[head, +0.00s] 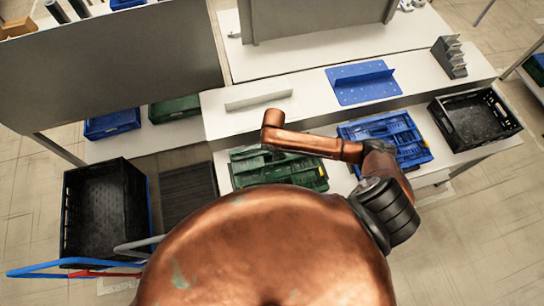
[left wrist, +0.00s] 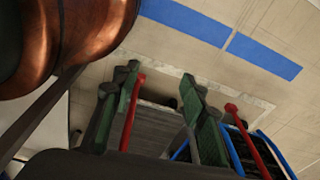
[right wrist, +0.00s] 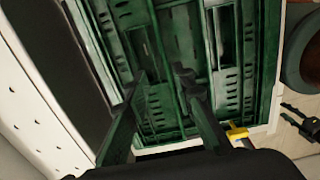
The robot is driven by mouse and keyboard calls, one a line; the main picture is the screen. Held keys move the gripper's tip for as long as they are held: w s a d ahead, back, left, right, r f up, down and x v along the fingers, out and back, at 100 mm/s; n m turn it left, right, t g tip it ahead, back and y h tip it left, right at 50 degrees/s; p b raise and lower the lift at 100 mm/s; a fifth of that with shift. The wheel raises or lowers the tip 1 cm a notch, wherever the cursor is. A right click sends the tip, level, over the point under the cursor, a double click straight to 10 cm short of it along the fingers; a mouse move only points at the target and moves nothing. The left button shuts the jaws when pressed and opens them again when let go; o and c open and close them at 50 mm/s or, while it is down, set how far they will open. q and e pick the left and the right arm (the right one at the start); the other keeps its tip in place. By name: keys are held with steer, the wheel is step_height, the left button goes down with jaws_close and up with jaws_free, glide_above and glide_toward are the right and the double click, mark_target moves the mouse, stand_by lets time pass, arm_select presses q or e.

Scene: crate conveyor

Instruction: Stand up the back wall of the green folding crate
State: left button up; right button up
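The green folding crate (head: 250,172) lies folded flat on the white table in the head view, partly hidden by my own body and arm. In the right wrist view its slatted green panels (right wrist: 235,50) fill the middle, and no wall stands up. My right gripper (right wrist: 160,82) is open above these panels, with nothing between its fingers. I cannot tell whether its tips touch them. My left gripper (left wrist: 162,80) is open and empty above the floor and a cart in the left wrist view. It is not visible in the head view.
A blue folded crate (head: 415,140) lies to the right of the green one, with a black crate (head: 470,118) beyond. A blue bracket (head: 362,83) and a grey bar (head: 258,101) sit behind. Another black crate (head: 105,205) stands at left by blue and red rails.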

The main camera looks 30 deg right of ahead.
steer(key=f, duration=0.5)
steer(key=shift+s+d+f, duration=0.1)
steer(key=shift+d+f, duration=0.05)
steer(key=shift+d, duration=0.05)
steer(key=shift+f, duration=0.8)
arm_select(q)
steer(key=shift+s+a+r, duration=0.1)
steer(key=shift+s+r, duration=0.1)
steer(key=shift+s, duration=0.6)
arm_select(e)
jaws_close()
arm_select(q)
steer(key=shift+w, duration=0.1)
